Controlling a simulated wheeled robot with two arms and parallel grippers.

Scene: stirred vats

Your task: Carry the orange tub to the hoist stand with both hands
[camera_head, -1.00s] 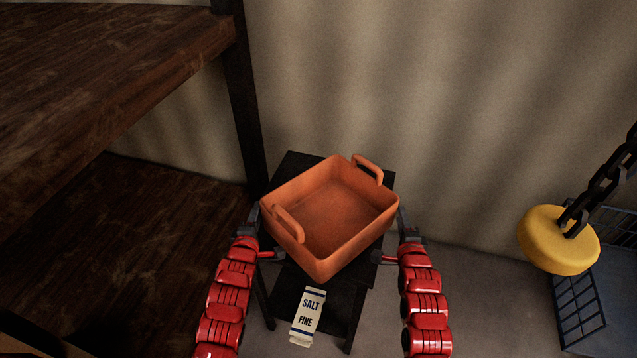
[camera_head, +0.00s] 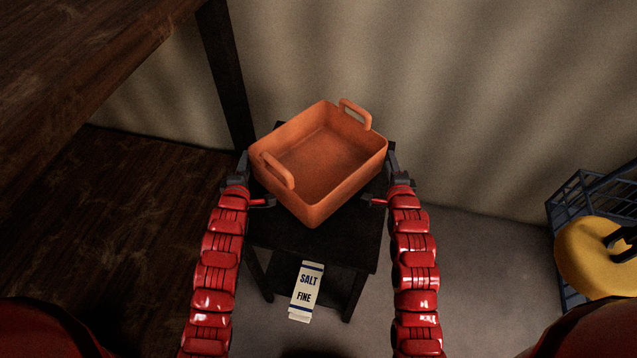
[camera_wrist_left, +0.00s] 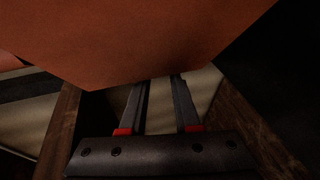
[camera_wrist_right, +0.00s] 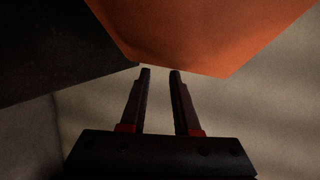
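The orange tub (camera_head: 322,155) is upright and looks empty, with a loop handle at its left front and another at its far right. It is over the black stand (camera_head: 315,248); I cannot tell whether it rests on it or hangs just above. My left gripper (camera_head: 256,182) is at the tub's left side and my right gripper (camera_head: 382,180) at its right side. In both wrist views the fingers are apart with a gap between them, and the tub's wall (camera_wrist_left: 130,40) (camera_wrist_right: 200,35) is right at the fingertips. Whether they touch it is unclear.
Wooden shelves (camera_head: 90,60) with a dark post (camera_head: 225,75) are on the left. A yellow weight (camera_head: 590,258) and a blue crate (camera_head: 565,215) are at the right. Grey floor between is clear.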

